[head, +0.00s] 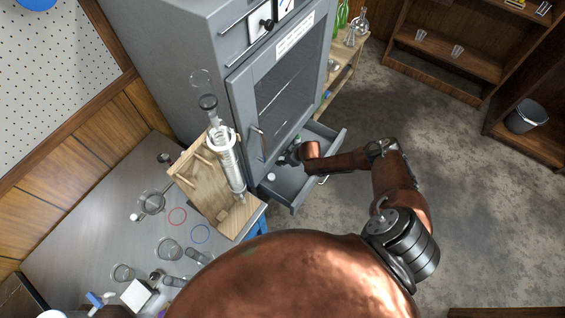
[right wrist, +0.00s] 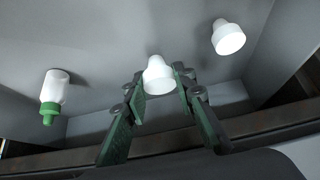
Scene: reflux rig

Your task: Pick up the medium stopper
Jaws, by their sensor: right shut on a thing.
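A white stopper (right wrist: 158,74) sits between the fingertips of my right gripper (right wrist: 161,84) in the right wrist view, and the fingers are shut on it. A second white stopper (right wrist: 228,37) stands apart at the upper right of that view. I cannot tell from size alone which one is the medium stopper. In the head view my right gripper (head: 287,159) is down in the open grey drawer (head: 292,192), and the held stopper is hidden there. A small white piece (head: 271,177) shows in the drawer to its lower left. My left gripper is out of view.
A white bottle with a green tip (right wrist: 55,95) is at the left in the wrist view. The drawer walls enclose the gripper, below the grey cabinet (head: 290,75). A wooden stand with glassware (head: 205,165) is left of the drawer. The floor to the right is clear.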

